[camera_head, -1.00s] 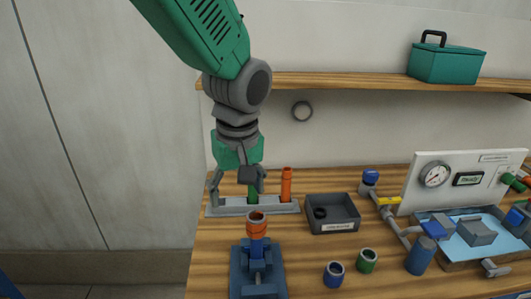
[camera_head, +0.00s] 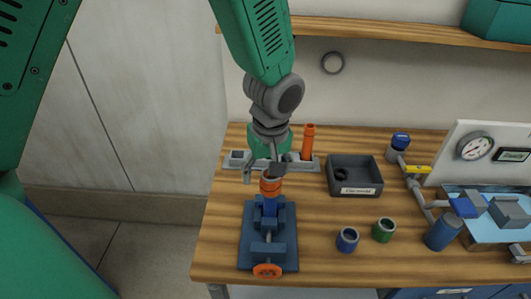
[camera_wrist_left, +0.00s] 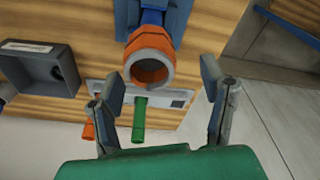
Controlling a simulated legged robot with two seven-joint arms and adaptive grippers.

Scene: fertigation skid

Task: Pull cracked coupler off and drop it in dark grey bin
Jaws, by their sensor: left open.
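The orange coupler (camera_head: 270,187) sits upright on top of a blue pipe held in a blue vise (camera_head: 283,242). In the left wrist view the coupler (camera_wrist_left: 149,45) shows its open grey-lined end; I cannot make out a crack. My left gripper (camera_head: 264,172) is open and empty, just above and behind the coupler. In the left wrist view its fingers (camera_wrist_left: 160,85) are spread wide, with the coupler beyond and between them, apart from both. The dark grey bin (camera_head: 336,186) stands right of the vise with a dark ring inside; it also shows in the left wrist view (camera_wrist_left: 28,84).
A grey rack (camera_head: 304,166) behind the vise holds an orange tube (camera_head: 308,143) and a green one (camera_wrist_left: 138,120). A blue ring (camera_head: 347,240) and green ring (camera_head: 384,230) stand at front right. A gauge panel (camera_head: 457,140) and pipework stand farther right.

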